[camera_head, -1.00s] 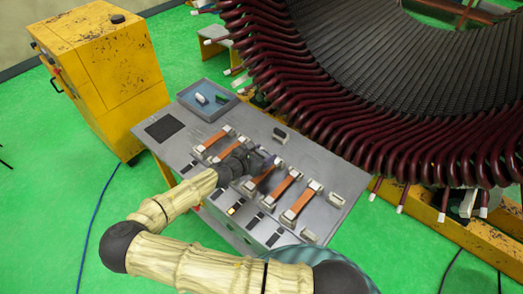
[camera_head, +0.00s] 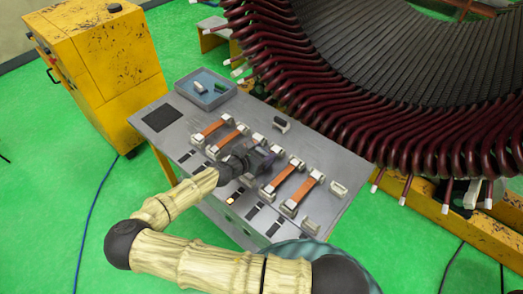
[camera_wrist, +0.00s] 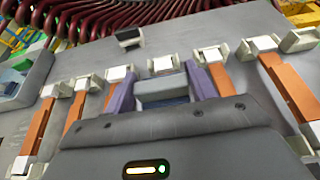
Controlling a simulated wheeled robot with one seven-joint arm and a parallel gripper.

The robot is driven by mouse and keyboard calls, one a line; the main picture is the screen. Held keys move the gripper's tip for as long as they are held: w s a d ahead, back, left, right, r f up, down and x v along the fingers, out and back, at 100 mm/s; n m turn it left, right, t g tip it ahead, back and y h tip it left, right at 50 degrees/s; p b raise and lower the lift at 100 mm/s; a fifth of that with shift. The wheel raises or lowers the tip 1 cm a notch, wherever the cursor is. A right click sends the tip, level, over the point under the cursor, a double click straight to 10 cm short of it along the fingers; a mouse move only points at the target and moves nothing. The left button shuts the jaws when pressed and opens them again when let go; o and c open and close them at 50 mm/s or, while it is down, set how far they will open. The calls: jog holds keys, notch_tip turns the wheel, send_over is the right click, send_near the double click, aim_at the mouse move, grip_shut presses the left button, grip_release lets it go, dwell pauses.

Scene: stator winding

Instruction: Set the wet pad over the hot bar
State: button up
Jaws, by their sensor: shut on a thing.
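My gripper (camera_head: 264,158) is over the middle of the grey bench. In the wrist view its purple fingers (camera_wrist: 163,88) are shut on a grey pad with a dark blue lower part (camera_wrist: 163,92). The pad is in line with a pale end block (camera_wrist: 162,64) of the middle bar position. The bar there is hidden under the pad and gripper, so I cannot tell whether they touch. Copper bars lie on both sides, such as one on the left (camera_head: 212,130) and one on the right (camera_head: 286,179), each between pale blocks.
A blue-lined tray (camera_head: 178,89) with small items stands at the back left of the bench. A small dark-topped block (camera_head: 281,125) stands behind the bars. A lamp glows on the front strip (camera_head: 230,200). The large stator (camera_head: 330,100) rises behind; a yellow cabinet (camera_head: 90,70) stands left.

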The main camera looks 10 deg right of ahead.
jog(key=shift+f+b, duration=0.3)
jog(key=shift+f, duration=0.45)
jog(key=o, duration=1.1)
jog(key=shift+a, duration=0.1)
jog(key=shift+s+a+r, duration=0.2)
jog(key=shift+s+a, duration=0.1)
jog(key=shift+a, duration=0.15)
jog(key=b+v, duration=0.4)
jog(key=v, duration=1.2)
jog(key=shift+s+a+r, duration=0.1)
jog(key=shift+r, duration=0.05)
